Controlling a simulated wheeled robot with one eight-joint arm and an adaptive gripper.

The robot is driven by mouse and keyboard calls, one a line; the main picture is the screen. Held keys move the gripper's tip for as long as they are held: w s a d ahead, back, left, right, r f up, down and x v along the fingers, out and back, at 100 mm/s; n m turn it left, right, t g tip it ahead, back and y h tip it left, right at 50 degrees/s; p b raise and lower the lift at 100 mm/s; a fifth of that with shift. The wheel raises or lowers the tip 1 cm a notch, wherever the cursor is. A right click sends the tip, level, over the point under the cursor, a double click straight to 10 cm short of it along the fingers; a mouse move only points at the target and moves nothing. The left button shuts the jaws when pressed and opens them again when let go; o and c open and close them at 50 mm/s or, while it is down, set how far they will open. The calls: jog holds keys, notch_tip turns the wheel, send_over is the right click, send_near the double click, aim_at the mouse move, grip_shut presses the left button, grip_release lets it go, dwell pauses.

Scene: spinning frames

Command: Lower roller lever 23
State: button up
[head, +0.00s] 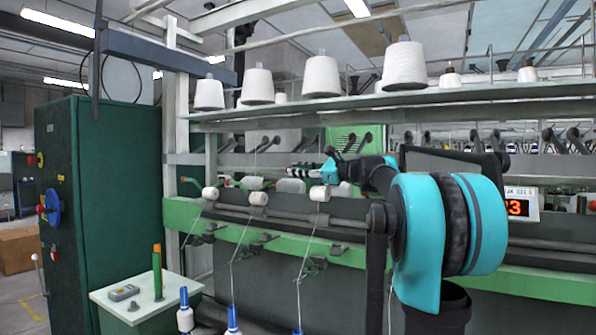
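A row of white yarn rollers runs along the green spinning frame: one at left (210,193), one in the middle (258,198), one at right (319,193). Green levers show beside the left roller (191,181) and the middle roller (256,183). I cannot read any number on the levers, so I cannot tell which is 23. My gripper (300,172) is at the end of my teal and black arm, above and slightly left of the right roller. Its fingers are too small to tell open from shut, or whether they touch a lever.
White yarn cones (321,77) stand on the long shelf (400,99) above. A partly hidden display (521,205) with red digits is at right. A green cabinet (100,190) stands left, with a small white table (145,294) beside it. Threads run down to blue-tipped spindles (185,312).

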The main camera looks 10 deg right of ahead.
jog(key=shift+o, duration=0.8)
jog(key=v, duration=1.2)
